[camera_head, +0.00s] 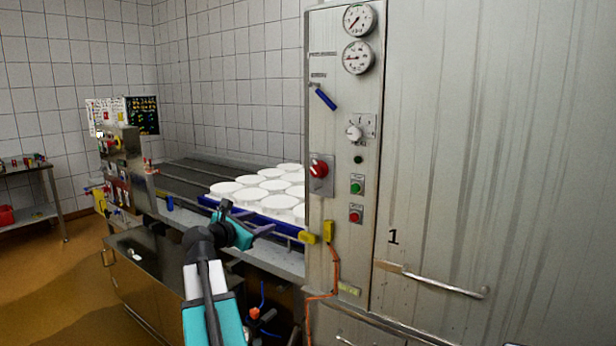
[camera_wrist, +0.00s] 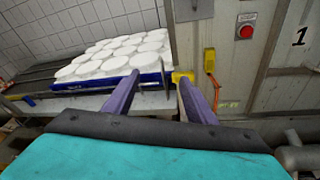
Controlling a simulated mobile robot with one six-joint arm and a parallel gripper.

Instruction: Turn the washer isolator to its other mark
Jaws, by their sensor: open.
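The washer isolator looks to be the red rotary knob (camera_head: 319,168) on a grey plate on the steel washer panel (camera_head: 335,230). Its handle appears tilted; its marks are too small to read. My gripper (camera_head: 270,232) is open and empty, in front of the conveyor, to the left of and below the red knob and apart from it. In the wrist view my gripper's (camera_wrist: 160,93) two purple fingers are spread, with the end of a blue tray and a yellow block behind them. The red knob is not visible in the wrist view.
White round moulds (camera_head: 279,203) stand on a blue tray (camera_head: 274,221) on the conveyor. The panel also has a white selector (camera_head: 353,133), a blue lever (camera_head: 326,98), a green button (camera_head: 357,185) and a red button (camera_head: 356,213). Yellow blocks (camera_head: 328,231) and an orange cable (camera_head: 336,270) sit below.

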